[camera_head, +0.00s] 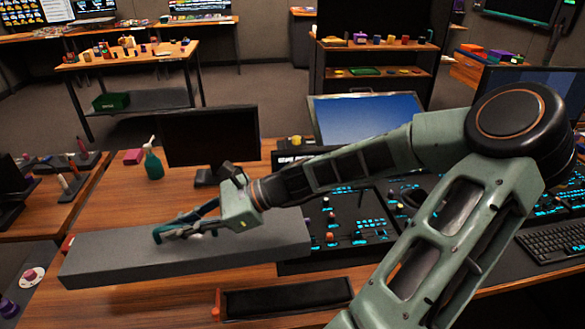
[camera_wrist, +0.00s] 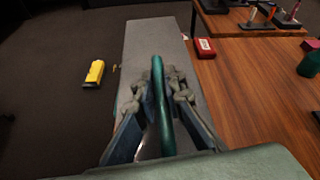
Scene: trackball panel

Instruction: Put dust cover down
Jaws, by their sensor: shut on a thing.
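The dust cover (camera_head: 110,259) appears as a long grey slab at the left front of the wooden console desk, its left end reaching to the desk's left side. It fills the middle of the wrist view (camera_wrist: 150,50). A dark green bar (camera_wrist: 158,80) runs along its top, apparently its handle. My gripper (camera_head: 162,235) is over the cover's top, its fingers closed around the green bar; it also shows in the wrist view (camera_wrist: 160,105). Whether the cover's underside touches the desk is hidden.
A black tray-like panel (camera_head: 285,297) with an orange knob lies at the desk's front. A control panel (camera_head: 345,225) is right of the cover. A dark monitor (camera_head: 211,136) and green spray bottle (camera_head: 153,162) stand behind. A red block (camera_wrist: 204,47) is beside the cover.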

